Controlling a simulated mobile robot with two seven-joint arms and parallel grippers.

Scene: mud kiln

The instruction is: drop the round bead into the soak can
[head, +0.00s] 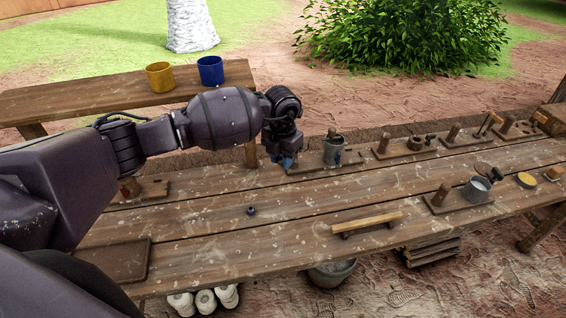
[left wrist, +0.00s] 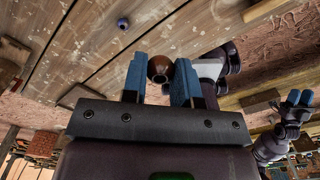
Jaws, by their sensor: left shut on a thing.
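My left gripper (head: 284,160) is low over the back part of the bench, just left of a grey metal can (head: 333,151) on a small board. In the left wrist view, its blue fingers (left wrist: 159,80) are shut on a round brown bead (left wrist: 159,67). A small dark blue bead (head: 251,210) lies loose on the planks; it also shows in the left wrist view (left wrist: 122,23). I cannot tell which can is the soak can. My right gripper (left wrist: 299,98) shows small in the left wrist view.
Several peg boards line the bench's back edge at right. A wooden bar (head: 367,222) lies near the front edge, and a brown tray (head: 116,262) at front left. Yellow (head: 160,78) and blue (head: 210,70) mugs stand on a back bench. The middle planks are mostly clear.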

